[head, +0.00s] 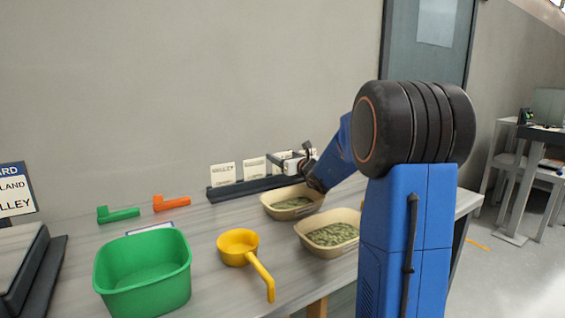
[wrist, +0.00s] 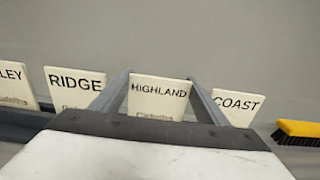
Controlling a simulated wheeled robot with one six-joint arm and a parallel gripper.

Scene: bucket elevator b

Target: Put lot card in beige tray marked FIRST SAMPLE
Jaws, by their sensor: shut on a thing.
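My gripper (head: 292,163) is at the right part of a dark card rack (head: 240,188) at the back of the bench. In the wrist view my gripper (wrist: 160,80) is shut on the cream HIGHLAND card (wrist: 158,98), one finger at each side edge. The card stands upright in line with the others; whether its foot is clear of the rack is hidden. Two beige trays hold greenish contents: one (head: 268,208) just below my gripper, one (head: 308,241) nearer and to the right, partly behind my arm. No FIRST SAMPLE marking is readable on either.
The RIDGE card (wrist: 75,82) and COAST card (wrist: 238,105) flank the held card closely. A yellow brush (wrist: 300,129) is at the right. A green tub (head: 145,285), yellow scoop (head: 238,245), and orange (head: 172,203) and green (head: 118,215) pieces stand left. A sign (head: 15,190) is far left.

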